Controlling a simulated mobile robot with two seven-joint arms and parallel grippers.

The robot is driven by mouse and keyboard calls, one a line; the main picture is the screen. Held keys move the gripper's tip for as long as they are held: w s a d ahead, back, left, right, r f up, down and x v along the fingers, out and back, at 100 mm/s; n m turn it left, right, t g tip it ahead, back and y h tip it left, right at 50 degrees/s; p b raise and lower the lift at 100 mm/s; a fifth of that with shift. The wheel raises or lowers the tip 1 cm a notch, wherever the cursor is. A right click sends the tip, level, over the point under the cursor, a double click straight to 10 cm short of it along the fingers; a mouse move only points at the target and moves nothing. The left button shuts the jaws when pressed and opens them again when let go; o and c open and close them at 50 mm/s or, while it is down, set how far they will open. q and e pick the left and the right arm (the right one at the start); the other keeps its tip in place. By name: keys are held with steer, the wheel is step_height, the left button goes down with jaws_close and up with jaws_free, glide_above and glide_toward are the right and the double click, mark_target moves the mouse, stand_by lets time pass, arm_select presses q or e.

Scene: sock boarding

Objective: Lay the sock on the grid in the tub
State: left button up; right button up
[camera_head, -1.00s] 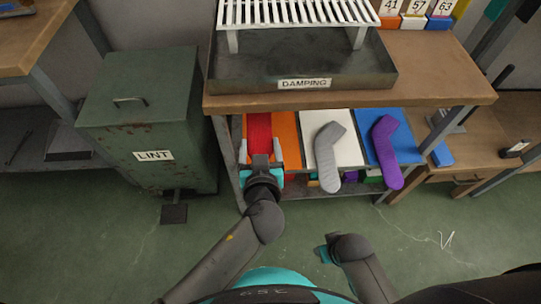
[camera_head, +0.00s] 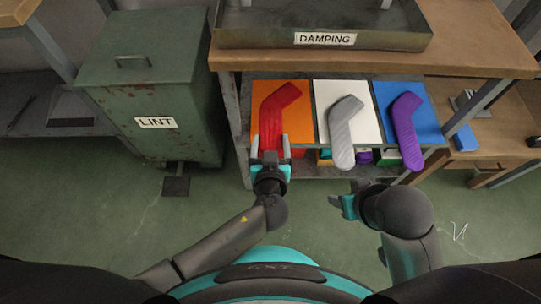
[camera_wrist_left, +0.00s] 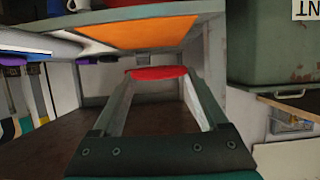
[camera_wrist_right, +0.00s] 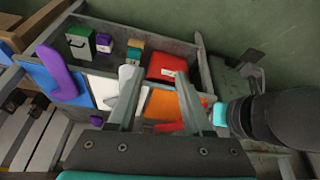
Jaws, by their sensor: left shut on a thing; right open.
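A red sock (camera_head: 281,106) lies along an orange panel (camera_head: 300,96) in the head view. My left gripper (camera_head: 270,146) is shut on its near end, which shows between the fingertips in the left wrist view (camera_wrist_left: 157,73). The dark tub labelled DAMPING (camera_head: 250,38) stands on the bench above. Only the legs of the white grid (camera_head: 386,4) show at the top edge; its bars are out of view. My right gripper (camera_head: 344,207) is open and empty, low in front of the bench; its fingers (camera_wrist_right: 155,92) show spread in the right wrist view.
A grey sock (camera_head: 343,130) lies on a white panel and a purple sock (camera_head: 405,130) on a blue panel, both right of the red one. A green LINT bin (camera_head: 150,90) stands left of the bench (camera_head: 470,58). Small coloured boxes sit below the panels.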

arm_select(q)
steer(key=shift+f+b, duration=0.5)
steer(key=shift+f, duration=0.75)
steer(key=shift+f+b, duration=1.2)
steer(key=shift+f, duration=0.6)
arm_select(e)
steer(key=w+a+t+y, duration=0.3)
steer(key=w+a+t, duration=0.2)
steer(key=a, duration=0.2)
steer(key=shift+w+r+n+t, duration=0.15)
steer(key=shift+r+n+t, duration=0.1)
steer(key=shift+n+t, duration=0.15)
arm_select(q)
steer(key=shift+f+b, duration=0.25)
steer(key=shift+b, duration=0.1)
steer(key=o, duration=0.9)
steer(key=shift+c, duration=0.2)
arm_select(e)
steer(key=shift+w+a+r+t+y, duration=0.15)
steer(key=shift+a+t+y, duration=0.15)
steer(key=shift+a+t, duration=0.15)
